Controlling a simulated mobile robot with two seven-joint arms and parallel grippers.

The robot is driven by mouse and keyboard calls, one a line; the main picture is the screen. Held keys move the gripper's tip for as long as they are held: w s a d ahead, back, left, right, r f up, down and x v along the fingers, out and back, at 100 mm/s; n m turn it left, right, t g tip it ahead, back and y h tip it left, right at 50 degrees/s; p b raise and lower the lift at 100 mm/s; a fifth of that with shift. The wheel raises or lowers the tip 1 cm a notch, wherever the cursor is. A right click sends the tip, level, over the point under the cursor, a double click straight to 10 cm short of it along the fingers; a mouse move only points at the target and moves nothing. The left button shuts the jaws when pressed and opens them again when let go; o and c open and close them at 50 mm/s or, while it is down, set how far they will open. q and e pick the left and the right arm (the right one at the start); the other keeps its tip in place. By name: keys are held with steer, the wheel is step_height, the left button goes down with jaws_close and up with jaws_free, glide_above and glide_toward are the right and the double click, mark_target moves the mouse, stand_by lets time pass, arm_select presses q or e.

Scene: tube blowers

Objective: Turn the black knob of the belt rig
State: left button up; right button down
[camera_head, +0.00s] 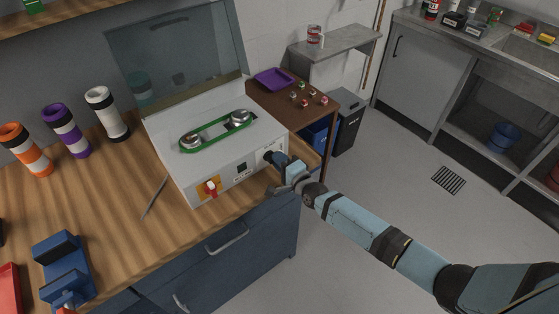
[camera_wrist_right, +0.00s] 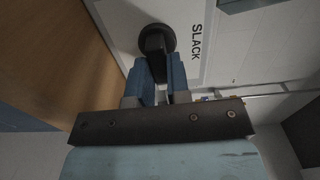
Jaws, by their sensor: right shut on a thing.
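The belt rig (camera_head: 215,155) is a white box on the wooden bench, with a green belt (camera_head: 214,133) around two metal pulleys on top and a clear lid raised behind. Its black knob (camera_head: 268,156) is on the right part of the front face, mostly hidden by my right gripper (camera_head: 276,162). In the right wrist view the knob (camera_wrist_right: 154,32) sits beside the word SLACK, and the gripper (camera_wrist_right: 162,68) is shut on its grip bar. A red switch (camera_head: 210,188) is on the left of the front face. My left gripper is not in view.
Orange, purple and white banded cylinders stand left on the bench (camera_head: 120,230). A brown side table (camera_head: 290,98) with a purple tray (camera_head: 273,79) stands right of the rig. Floor space is clear.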

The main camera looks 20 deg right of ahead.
steer(key=n, duration=0.4)
steer(key=shift+r+n, duration=0.3)
steer(key=shift+n, duration=0.1)
steer(key=n, duration=0.4)
steer(key=shift+a+r+n, duration=0.2)
steer(key=shift+r+n, duration=0.05)
steer(key=shift+n, duration=0.05)
steer(key=n, duration=0.4)
steer(key=shift+s+a+r+p, duration=0.1)
steer(key=shift+s+a+p, duration=0.1)
steer(key=shift+p, duration=0.1)
steer(key=shift+a+n, duration=0.15)
steer(key=shift+n, duration=0.9)
steer(key=shift+a+n, duration=0.1)
steer(key=shift+n, duration=0.95)
steer(key=c, duration=1.1)
jaws_free()
